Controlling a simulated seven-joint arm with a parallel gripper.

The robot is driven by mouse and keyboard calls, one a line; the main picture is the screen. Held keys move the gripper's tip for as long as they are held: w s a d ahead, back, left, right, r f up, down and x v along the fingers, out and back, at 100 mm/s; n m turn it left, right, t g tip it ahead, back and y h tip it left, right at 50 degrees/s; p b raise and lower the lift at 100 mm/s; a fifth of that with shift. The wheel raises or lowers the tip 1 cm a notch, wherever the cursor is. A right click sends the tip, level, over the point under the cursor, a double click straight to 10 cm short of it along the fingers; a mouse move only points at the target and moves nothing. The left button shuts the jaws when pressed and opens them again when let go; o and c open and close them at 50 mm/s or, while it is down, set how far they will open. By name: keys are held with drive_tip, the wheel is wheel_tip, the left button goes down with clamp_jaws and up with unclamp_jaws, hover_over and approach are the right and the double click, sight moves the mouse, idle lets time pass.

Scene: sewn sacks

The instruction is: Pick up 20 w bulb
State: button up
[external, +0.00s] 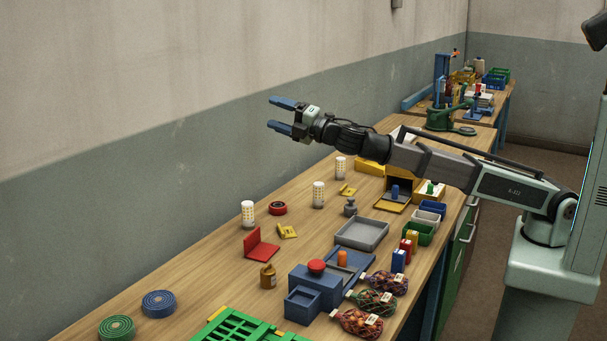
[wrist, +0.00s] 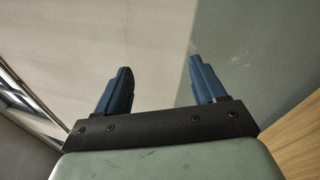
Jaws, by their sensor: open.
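My gripper (external: 271,113) is open and empty, raised well above the bench near the wall and pointing left. In the wrist view its two blue fingers (wrist: 160,70) stand apart with only the wall behind them. I cannot pick out a 20 w bulb for certain, as no label is legible. Three white-and-yellow patterned cylinders stand on the bench below my gripper: a left one (external: 248,214), a middle one (external: 318,195) and a back one (external: 340,167). I cannot tell what they are.
The wooden bench (external: 200,285) holds a red disc (external: 278,208), a red bracket (external: 260,247), a grey tray (external: 347,239), a blue box with a red knob (external: 317,267) and several net sacks (external: 376,302). Coiled rolls (external: 158,303) lie front left. The wall borders the bench's left side.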

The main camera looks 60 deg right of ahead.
drive_tip(key=d+m+g+h, duration=0.4)
drive_tip(key=d+m, duration=0.5)
drive_tip(key=d, duration=1)
drive_tip(key=d+m+g+h, duration=0.1)
drive_tip(key=d+m+h, duration=0.65)
drive_tip(key=d, duration=1.05)
drive_tip(key=g+y, duration=0.4)
drive_tip(key=y, duration=1.1)
approach(318, 196)
drive_tip(key=shift+n, duration=0.25)
drive_tip(key=w, duration=0.4)
drive_tip(key=shift+w+r, duration=0.25)
drive_tip(key=shift+s+f+y, duration=0.1)
drive_tip(key=shift+f+y, duration=0.15)
drive_tip(key=shift+f, duration=0.4)
drive_tip(key=shift+x, duration=3.75)
drive_tip(key=shift+r, duration=0.1)
